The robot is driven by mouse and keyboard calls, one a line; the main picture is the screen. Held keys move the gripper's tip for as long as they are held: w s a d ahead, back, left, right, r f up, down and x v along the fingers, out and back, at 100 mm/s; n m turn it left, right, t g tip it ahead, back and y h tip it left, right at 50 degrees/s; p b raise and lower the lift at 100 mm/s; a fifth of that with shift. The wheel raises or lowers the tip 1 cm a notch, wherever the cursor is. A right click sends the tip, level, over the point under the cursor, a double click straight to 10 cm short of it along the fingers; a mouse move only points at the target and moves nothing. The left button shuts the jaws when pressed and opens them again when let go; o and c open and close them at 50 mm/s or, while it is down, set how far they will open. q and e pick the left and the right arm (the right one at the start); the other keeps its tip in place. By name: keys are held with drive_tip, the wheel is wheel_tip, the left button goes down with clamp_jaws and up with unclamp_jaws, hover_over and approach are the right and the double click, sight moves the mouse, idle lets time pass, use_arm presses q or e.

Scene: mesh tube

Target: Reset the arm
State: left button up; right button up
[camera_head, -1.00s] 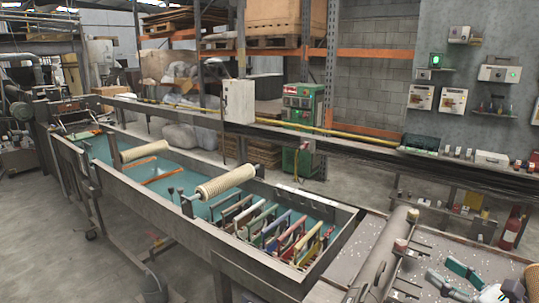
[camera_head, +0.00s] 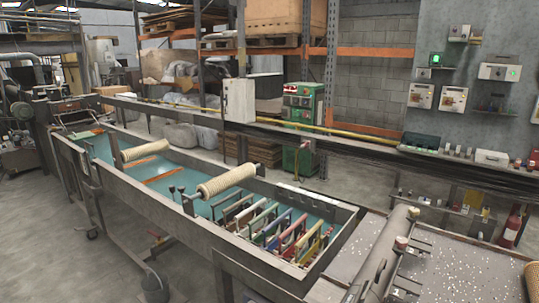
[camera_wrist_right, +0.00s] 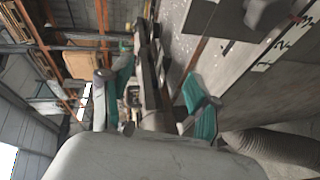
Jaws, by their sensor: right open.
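My right gripper (camera_wrist_right: 158,78) shows in the right wrist view with its two teal-padded fingers spread well apart. Nothing is between the fingers, only distant background. The wrist view is tilted far over. Neither gripper shows in the head view, so my left gripper is out of sight.
A long trough (camera_head: 178,232) with a teal bed runs through the head view. It carries pale ribbed rollers (camera_head: 226,180) and several coloured-edged frames (camera_head: 262,220). A speckled table (camera_head: 455,262) lies at the lower right with a metal bar on it. A red extinguisher (camera_head: 511,231) stands beyond.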

drive_tip(key=s+a+f+m+g+y, duration=0.3)
drive_tip(key=s+a+f+m+g, duration=0.3)
drive_tip(key=s+a, duration=0.3)
drive_tip(key=s+a+f+m+g+y, duration=0.3)
drive_tip(key=s+a+f+m+g, duration=0.15)
drive_tip(key=s+a+f, duration=0.45)
wheel_tip(320, 180, down, 30)
drive_tip(key=s+d+f+g+b, duration=0.1)
drive_tip(key=s+g+b, duration=0.1)
drive_tip(key=b, duration=0.4)
drive_tip(key=s+d+f+b, duration=0.3)
drive_tip(key=s+f+b, duration=0.1)
drive_tip(key=s+f, duration=1.2)
wheel_tip(320, 180, down, 3)
drive_tip(key=shift+s+f+n+g+h, duration=0.1)
drive_tip(key=shift+s+n+g+h, duration=0.05)
drive_tip(key=shift+n+g+h, duration=0.25)
